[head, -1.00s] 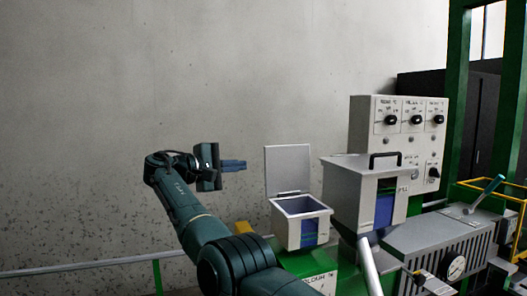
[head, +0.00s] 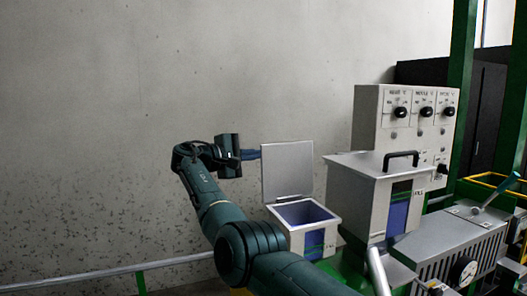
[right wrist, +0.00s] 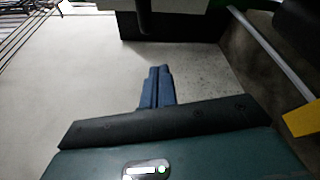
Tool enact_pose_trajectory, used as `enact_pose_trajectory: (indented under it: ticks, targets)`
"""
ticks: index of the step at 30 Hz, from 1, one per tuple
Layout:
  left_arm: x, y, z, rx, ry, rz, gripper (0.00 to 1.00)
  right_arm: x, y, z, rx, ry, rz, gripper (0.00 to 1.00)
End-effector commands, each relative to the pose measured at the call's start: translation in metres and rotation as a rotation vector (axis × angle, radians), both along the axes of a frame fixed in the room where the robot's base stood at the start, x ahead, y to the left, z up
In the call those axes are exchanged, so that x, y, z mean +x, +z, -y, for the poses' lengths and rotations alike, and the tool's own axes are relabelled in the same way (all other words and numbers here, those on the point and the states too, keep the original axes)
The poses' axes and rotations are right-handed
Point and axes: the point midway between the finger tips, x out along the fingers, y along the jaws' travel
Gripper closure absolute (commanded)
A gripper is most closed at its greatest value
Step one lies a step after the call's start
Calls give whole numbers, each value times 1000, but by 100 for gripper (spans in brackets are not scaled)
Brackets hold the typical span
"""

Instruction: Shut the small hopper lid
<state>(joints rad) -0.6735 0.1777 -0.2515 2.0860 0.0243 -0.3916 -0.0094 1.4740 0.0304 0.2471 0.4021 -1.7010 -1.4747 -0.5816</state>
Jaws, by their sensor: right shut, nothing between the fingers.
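The small hopper (head: 306,243) is a pale box with a blue window in its front, and its top is open. Its flat grey lid (head: 287,172) stands upright at the hopper's back edge. My right gripper (head: 256,154) is at the left of the lid near its top, with its blue fingers pointing right. The fingertips meet the lid's left edge in the picture; I cannot tell whether they touch it or are behind it. In the right wrist view the fingers (right wrist: 159,88) are together and empty. My left gripper is not in view.
A larger hopper (head: 372,200) with a closed lid and black handle stands right of the small one. Behind it is a control panel (head: 408,120) with knobs. A grey machine housing with a gauge (head: 463,270) is at lower right. A rail (head: 110,275) runs at lower left.

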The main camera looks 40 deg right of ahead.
Motion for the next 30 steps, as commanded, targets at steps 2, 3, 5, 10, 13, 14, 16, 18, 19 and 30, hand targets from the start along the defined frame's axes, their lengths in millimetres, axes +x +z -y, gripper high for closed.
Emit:
enact_pose_trajectory:
  ticks: [2, 3, 5, 10, 13, 14, 16, 18, 19, 30]
  targets:
    - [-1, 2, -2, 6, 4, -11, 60, -1, 1, 20, 2, -3, -2, 100]
    - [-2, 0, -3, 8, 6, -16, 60, 0, 0, 24, 1, 1, 0, 100]
    - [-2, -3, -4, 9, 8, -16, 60, -2, -1, 18, -2, 5, 2, 100]
    - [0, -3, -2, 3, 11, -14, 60, -11, 1, 15, 0, 5, 3, 100]
    - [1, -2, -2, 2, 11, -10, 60, -18, 3, 14, 0, 1, 3, 100]
    - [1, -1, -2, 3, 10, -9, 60, -20, 4, 14, 0, 1, 3, 100]
    - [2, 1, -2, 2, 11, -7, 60, -24, 6, 11, 0, 3, 2, 100]
    - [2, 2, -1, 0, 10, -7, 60, -28, 7, 10, 0, 2, 2, 100]
    - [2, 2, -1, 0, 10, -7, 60, -29, 7, 10, 1, 2, 1, 100]
    - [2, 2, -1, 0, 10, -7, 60, -36, 9, 8, 0, 1, -1, 100]
